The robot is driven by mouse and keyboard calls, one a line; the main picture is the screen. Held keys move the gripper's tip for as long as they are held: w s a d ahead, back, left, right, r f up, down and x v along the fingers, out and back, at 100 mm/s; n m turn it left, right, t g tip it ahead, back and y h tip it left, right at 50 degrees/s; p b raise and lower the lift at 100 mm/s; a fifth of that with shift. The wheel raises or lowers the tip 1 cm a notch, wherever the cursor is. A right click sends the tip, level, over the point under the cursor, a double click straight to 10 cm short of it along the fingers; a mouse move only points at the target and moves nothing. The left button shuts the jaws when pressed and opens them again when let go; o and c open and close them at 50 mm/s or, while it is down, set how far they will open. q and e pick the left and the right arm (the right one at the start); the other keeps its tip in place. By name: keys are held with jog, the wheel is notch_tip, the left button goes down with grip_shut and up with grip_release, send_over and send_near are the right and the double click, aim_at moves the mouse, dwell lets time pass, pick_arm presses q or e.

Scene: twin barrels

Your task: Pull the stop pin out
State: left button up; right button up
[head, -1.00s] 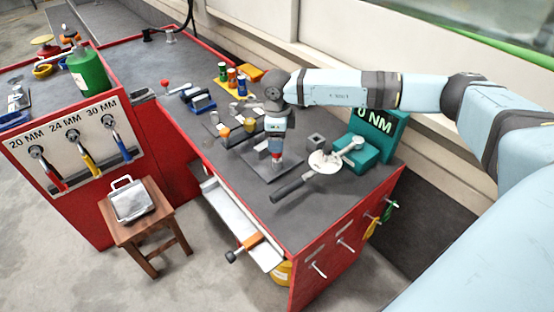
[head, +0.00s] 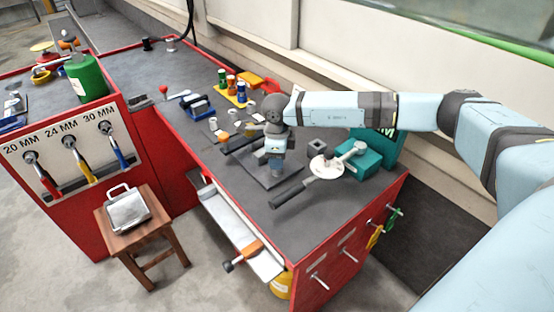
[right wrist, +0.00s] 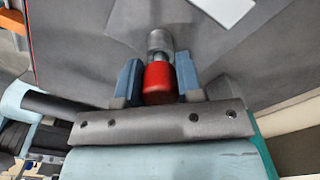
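The stop pin (right wrist: 159,84) shows in the right wrist view as a red knob, with a grey cylinder (right wrist: 159,42) just beyond it in line. My right gripper (right wrist: 158,75) has its two blue fingers on either side of the red knob, close against it. In the head view my right gripper (head: 277,166) points down over a dark flat plate (head: 262,180) on the bench, and it hides the red knob there. How deep the pin sits is hidden. My left gripper is not in view.
A blue vise-like tool (head: 200,107) stands left.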

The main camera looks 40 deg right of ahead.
jog(key=c, duration=0.5)
jog(key=shift+o, duration=0.2)
jog(key=shift+r, duration=0.1)
jog(key=shift+r+p, duration=0.4)
jog(key=shift+r, duration=0.2)
jog(key=shift+r+p, duration=2.4)
jog(key=shift+r, duration=1.55)
